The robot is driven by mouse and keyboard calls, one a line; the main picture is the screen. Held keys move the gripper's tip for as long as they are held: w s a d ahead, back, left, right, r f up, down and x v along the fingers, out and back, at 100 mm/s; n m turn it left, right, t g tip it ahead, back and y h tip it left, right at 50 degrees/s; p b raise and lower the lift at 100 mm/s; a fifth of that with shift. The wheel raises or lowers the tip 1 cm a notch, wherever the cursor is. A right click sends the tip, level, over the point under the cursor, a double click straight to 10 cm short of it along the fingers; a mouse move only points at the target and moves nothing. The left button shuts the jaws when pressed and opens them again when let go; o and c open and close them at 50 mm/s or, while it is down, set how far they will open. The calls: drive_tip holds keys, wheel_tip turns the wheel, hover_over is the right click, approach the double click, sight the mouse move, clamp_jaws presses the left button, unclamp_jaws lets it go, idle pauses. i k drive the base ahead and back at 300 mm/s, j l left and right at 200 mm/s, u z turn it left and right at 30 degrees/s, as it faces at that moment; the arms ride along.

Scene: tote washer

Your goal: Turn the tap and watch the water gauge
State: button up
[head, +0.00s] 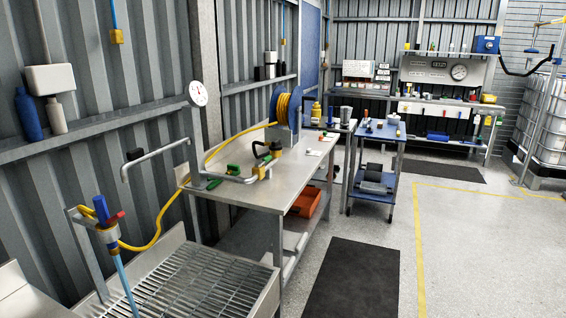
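A tap fitting with a blue lever and a red lever (106,212) stands at the lower left, over a grated metal sink (190,285). A light blue streak (124,282) runs down from it; I cannot tell if it is water or a tube. A yellow hose (168,212) reaches from the fitting to a blue reel (284,110). A round white gauge (198,93) is mounted at the end of the wall shelf, above and right of the tap. Its reading is too small to tell. My gripper is not in view.
A steel bench (300,160) stands beyond the sink, with bent metal handles (225,178) near its left end. A blue cart (376,165) stands behind it. A dark mat (355,275) lies on the floor right of the bench. Open floor (490,255) stretches to the right.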

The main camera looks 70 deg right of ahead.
sight(269, 157)
drive_tip(key=z, duration=0.4)
drive_tip(key=k+z, duration=0.1)
drive_tip(key=z, duration=0.35)
drive_tip(key=l+z, duration=0.1)
drive_tip(key=z, duration=0.3)
drive_tip(key=k+z, duration=0.1)
drive_tip(key=z, duration=0.35)
drive_tip(key=l+z, duration=0.15)
drive_tip(key=z, duration=0.25)
drive_tip(key=i+l+z, duration=0.55)
drive_tip(key=i, duration=0.5)
drive_tip(key=i+j+z, duration=0.1)
drive_tip(key=i+z, duration=0.15)
drive_tip(key=i, duration=0.45)
drive_tip(key=i+l+u, duration=0.15)
drive_tip(key=i+u, duration=0.2)
drive_tip(key=i, duration=0.2)
drive_tip(key=i+l+u, duration=0.35)
drive_tip(key=i, duration=0.2)
drive_tip(key=i+l+u, duration=0.35)
drive_tip(key=i, duration=0.2)
